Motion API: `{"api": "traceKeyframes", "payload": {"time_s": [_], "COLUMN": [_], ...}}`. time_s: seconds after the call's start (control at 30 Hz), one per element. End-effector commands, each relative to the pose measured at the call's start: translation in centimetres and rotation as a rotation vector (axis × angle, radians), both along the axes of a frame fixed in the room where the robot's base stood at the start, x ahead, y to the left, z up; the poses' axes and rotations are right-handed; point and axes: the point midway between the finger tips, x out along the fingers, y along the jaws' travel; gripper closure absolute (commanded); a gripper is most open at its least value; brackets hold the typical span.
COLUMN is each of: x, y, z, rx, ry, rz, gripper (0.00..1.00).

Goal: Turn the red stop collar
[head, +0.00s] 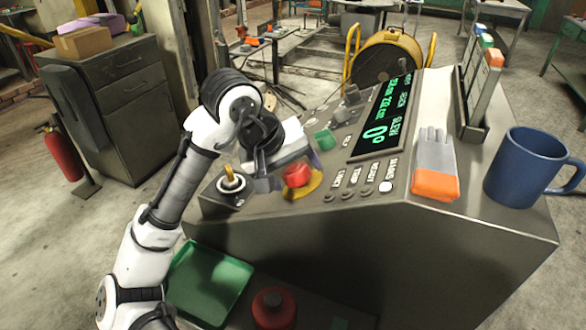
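The red stop collar (297,175) is a round red knob on a yellow base plate (306,188), on the sloped grey control panel. My gripper (294,172) is down at the collar, coming from the upper left. One finger shows just left of the red knob, and part of the other seems to show behind its right side. The knob appears to lie between them. I cannot tell whether the fingers touch it.
A joystick (230,181) stands close left of my gripper. A green button (324,140) and a lit display (381,120) lie beyond. Orange-cuffed gloves (435,168) and a blue mug (527,168) sit at the right. A green tray (210,284) and red container (273,308) are below.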

Motion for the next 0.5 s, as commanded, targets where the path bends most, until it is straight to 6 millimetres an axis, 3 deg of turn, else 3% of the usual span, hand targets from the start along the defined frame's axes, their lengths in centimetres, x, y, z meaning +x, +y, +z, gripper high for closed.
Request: {"api": "traceKeyframes", "payload": {"time_s": [0.33,0.5], "x": [0.0,-0.8], "y": [0.2,1.1], "z": [0.4,2.5], "rx": [-0.001,0.000], "ry": [-0.003,-0.006], "rz": [0.003,0.005], "gripper": [0.30,0.30]}}
